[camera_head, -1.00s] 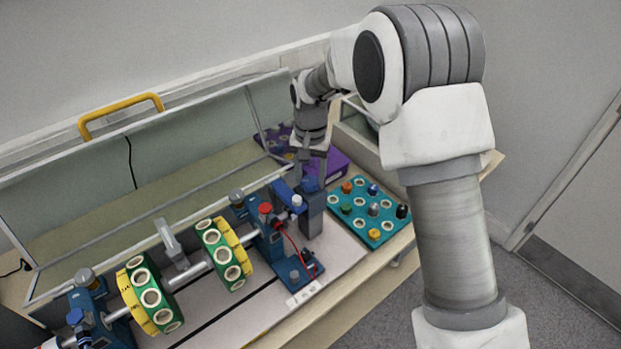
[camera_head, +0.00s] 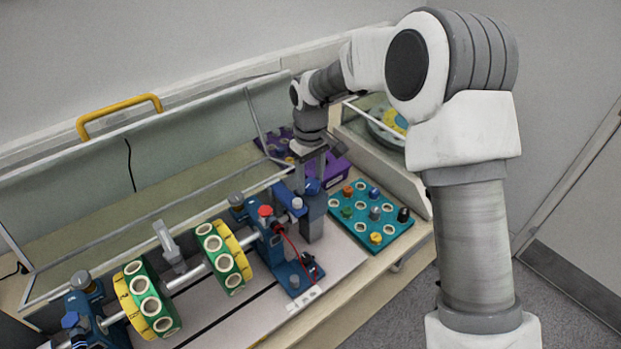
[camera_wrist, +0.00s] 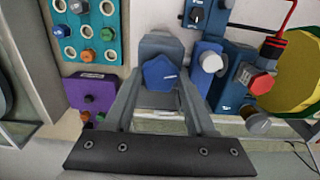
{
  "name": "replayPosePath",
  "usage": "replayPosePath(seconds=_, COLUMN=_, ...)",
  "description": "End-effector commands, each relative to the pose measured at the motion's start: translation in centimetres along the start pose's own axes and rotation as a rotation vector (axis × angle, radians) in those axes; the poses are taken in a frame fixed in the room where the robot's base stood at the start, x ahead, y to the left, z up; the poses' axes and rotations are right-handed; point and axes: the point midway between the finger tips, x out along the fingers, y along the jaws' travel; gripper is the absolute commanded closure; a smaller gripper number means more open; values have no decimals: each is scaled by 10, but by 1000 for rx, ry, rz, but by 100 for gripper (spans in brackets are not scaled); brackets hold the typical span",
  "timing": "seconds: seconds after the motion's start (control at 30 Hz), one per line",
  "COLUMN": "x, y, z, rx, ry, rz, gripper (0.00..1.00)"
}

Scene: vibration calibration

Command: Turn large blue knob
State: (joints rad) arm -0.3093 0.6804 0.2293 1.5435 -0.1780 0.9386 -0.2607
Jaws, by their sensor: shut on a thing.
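The large blue knob (camera_wrist: 160,73) sits on a grey block (camera_wrist: 157,42) in the wrist view. My gripper (camera_wrist: 160,77) reaches it with one finger on each side and is shut on it. In the head view the knob (camera_head: 312,187) shows partly, below my gripper (camera_head: 311,174), at the right end of the shaft rig. The fingers hide some of the knob there, and its turn angle cannot be read.
A teal panel (camera_head: 391,230) with several small knobs lies to the right. A purple box (camera_head: 335,170) is behind the gripper. Close left of the knob stand a blue bearing stand with a red knob (camera_head: 265,211) and a white-capped post (camera_head: 297,203). Green-yellow discs (camera_head: 223,257) sit on the shaft.

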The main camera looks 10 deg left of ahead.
Motion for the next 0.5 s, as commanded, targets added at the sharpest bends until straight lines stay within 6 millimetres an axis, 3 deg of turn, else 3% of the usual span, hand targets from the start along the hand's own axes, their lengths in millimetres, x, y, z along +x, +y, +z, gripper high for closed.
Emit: replayPosePath(seconds=0.5, x=-1, y=0, z=-1, rx=-232, ry=3, rz=2, gripper=100)
